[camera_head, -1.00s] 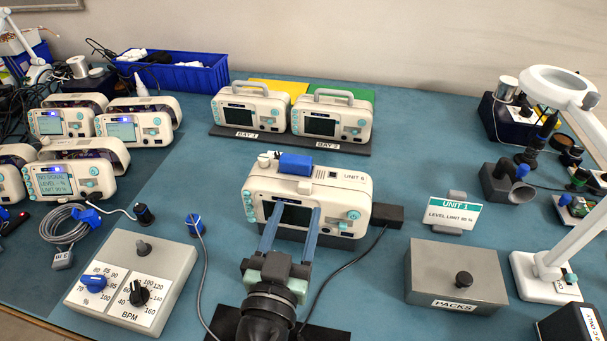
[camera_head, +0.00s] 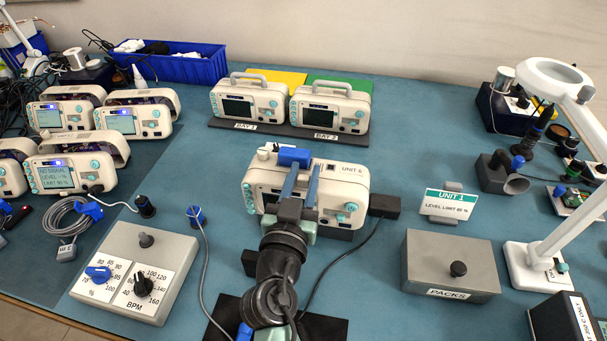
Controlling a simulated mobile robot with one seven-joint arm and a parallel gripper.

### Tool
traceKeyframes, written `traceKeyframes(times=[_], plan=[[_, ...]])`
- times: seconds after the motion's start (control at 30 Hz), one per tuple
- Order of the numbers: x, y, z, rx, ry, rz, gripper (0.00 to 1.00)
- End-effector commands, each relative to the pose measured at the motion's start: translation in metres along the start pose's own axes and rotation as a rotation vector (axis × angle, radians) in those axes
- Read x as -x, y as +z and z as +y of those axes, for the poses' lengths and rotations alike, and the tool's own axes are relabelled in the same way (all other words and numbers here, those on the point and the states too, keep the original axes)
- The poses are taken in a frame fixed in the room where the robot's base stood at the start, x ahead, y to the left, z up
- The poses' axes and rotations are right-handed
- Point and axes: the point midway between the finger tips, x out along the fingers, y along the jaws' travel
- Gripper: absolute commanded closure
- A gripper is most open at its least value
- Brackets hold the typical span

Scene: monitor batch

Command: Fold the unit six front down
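The unit six monitor (camera_head: 345,181) stands upright in the middle of the bench, a white case with a dark screen, teal buttons and a "UNIT 6" label on top. Its front looks closed against the case. A blue block (camera_head: 294,157) sits on its top edge. My gripper (camera_head: 302,170) is in front of the unit, its two blue-grey fingers apart and reaching up across the front to near the top edge, just below the blue block. I see nothing between the fingers. My arm and fingers hide much of the screen and lower front; I cannot tell whether they touch the case.
A black block with a cable (camera_head: 384,206) is at the unit's right. The grey dial box (camera_head: 135,272) stands front left, the packs box (camera_head: 450,265) and unit 1 sign (camera_head: 449,206) right. Two monitors stand behind on a dark bay plate (camera_head: 290,138). Several opened monitors crowd the left.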

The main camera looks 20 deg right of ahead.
Motion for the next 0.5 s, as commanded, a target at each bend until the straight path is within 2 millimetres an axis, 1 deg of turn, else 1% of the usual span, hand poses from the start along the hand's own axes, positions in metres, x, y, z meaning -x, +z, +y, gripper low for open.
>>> traceKeyframes(times=[0.03,0.1,0.17,0.5], plan=[[0.0002,0.0000,0.0000,0.000,0.000,0.000,0.78],[0.0002,0.0000,-0.0001,0.000,0.000,0.000,0.90],[0.0002,0.0000,-0.0001,0.000,0.000,0.000,1.00],[0.0004,0.0000,-0.0002,0.000,0.000,0.000,1.00]])
